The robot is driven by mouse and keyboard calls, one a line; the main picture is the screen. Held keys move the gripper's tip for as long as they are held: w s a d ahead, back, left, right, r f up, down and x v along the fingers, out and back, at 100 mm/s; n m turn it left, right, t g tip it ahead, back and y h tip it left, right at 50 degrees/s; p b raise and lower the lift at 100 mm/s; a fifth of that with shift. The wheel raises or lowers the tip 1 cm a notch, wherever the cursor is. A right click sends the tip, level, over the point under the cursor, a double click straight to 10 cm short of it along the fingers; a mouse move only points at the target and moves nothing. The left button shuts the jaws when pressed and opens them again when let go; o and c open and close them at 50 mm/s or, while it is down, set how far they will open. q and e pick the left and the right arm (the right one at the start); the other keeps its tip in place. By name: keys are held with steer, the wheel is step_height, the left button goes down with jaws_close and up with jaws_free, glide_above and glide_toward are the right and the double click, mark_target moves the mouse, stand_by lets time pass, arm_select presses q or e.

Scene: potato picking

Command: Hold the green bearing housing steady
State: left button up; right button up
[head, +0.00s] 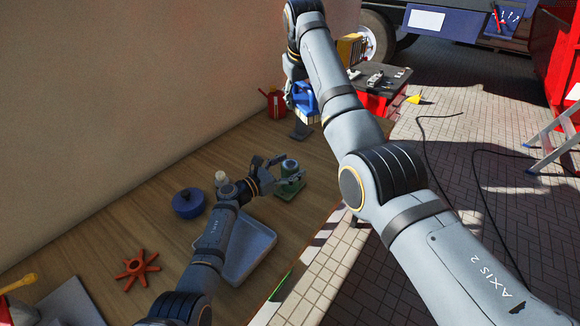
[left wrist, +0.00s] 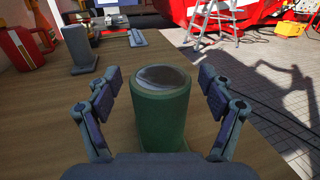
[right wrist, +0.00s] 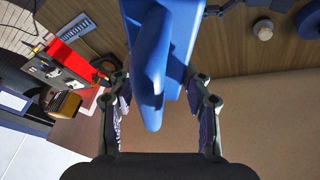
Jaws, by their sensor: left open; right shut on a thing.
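The green bearing housing (head: 289,187) stands upright on the wooden bench near its right edge. In the left wrist view the green housing (left wrist: 162,118) is a cylinder with an open top, between my spread fingers. My left gripper (head: 281,170) is open, one finger on each side of it, with visible gaps. My right gripper (head: 291,92) is raised at the far end of the bench and shut on a blue jug (head: 305,97). In the right wrist view the blue jug (right wrist: 150,60) fills the space between the fingers and hides part of the grip.
A blue round pot (head: 188,204), grey tray (head: 262,262) and orange impeller (head: 137,267) lie on the bench. A red can (head: 274,101) and dark stand (head: 301,131) are beyond the housing. A wall bounds the left; a stepladder (head: 560,140) stands right.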

arm_select(q)
jaws_close()
stand_by(0.5)
arm_select(e)
steer(key=a+f+n+g+y, duration=0.1)
steer(key=a+f+n+y, duration=0.2)
steer(key=f+n, duration=0.6)
steer(key=shift+w+a+f, duration=0.4)
steer(key=shift+a+f, duration=0.15)
steer(key=shift+a, duration=0.55)
